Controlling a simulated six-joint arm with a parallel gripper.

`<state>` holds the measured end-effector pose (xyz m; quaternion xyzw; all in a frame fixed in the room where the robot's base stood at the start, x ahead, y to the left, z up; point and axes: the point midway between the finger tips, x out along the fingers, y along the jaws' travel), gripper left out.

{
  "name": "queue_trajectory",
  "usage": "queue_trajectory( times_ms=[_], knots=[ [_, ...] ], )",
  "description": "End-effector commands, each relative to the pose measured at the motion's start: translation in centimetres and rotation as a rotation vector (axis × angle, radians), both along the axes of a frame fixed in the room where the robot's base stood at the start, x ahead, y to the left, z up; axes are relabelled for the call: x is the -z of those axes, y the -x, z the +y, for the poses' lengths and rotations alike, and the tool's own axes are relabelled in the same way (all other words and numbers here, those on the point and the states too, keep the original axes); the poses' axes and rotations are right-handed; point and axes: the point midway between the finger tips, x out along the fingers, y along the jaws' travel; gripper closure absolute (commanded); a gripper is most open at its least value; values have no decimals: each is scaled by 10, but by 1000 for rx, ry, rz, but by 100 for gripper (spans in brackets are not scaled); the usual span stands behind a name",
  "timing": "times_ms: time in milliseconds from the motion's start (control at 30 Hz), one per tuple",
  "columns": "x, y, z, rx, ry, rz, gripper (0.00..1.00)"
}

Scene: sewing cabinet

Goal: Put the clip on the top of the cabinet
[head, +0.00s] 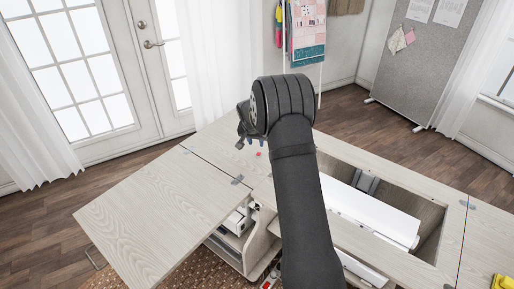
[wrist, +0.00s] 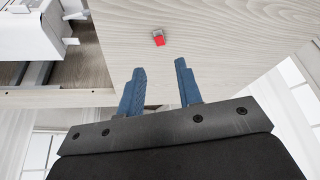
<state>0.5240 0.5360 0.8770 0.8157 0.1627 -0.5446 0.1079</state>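A small red clip with a grey part (wrist: 158,39) lies on the pale wood cabinet top (wrist: 225,40) in the wrist view. In the head view a small red spot, likely the clip (head: 258,154), shows on the cabinet top (head: 215,145), just left of my arm. My gripper (wrist: 160,66) is open, with its two blue fingers apart and nothing between them. In the wrist picture the clip appears just beyond the fingertips, between their lines and apart from them. In the head view my arm hides most of my gripper.
A white sewing machine (head: 370,212) sits in the cabinet's opening, right of my arm; part of it shows in the wrist view (wrist: 40,30). A hinged leaf (head: 150,215) extends left. Shelves with white items (head: 237,222) are below. A yellow object (head: 503,283) lies at the lower right.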

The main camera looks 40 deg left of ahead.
Motion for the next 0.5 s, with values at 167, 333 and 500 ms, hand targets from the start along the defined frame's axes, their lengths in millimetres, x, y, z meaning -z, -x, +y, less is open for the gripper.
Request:
queue_trajectory(
  times_ms=[167, 333, 500],
  knots=[
    [-23, 9, -4, 0, -1, -1, 68],
    [-31, 12, -5, 0, 0, 0, 68],
    [-32, 12, -5, 0, 0, 0, 68]
  ],
)
